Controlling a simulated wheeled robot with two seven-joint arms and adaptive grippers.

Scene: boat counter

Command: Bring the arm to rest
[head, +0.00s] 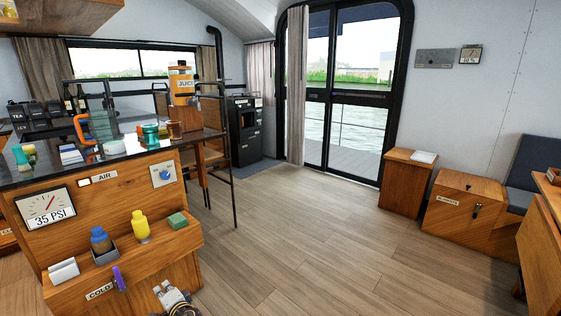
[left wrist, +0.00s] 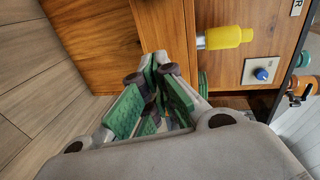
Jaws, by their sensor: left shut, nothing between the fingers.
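My left gripper (head: 172,294) shows at the bottom of the head view, low in front of the wooden counter (head: 196,270). In the left wrist view its green-padded fingers (left wrist: 155,68) come together at the tips with nothing held between them. It is apart from the yellow bottle (head: 140,226) and the counter's other items. My right gripper is not in view.
A purple handle (head: 119,278) sticks out by the COLD label. The wooden floor (head: 310,240) to the right is clear. Wooden cabinets (head: 408,183) stand at the right.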

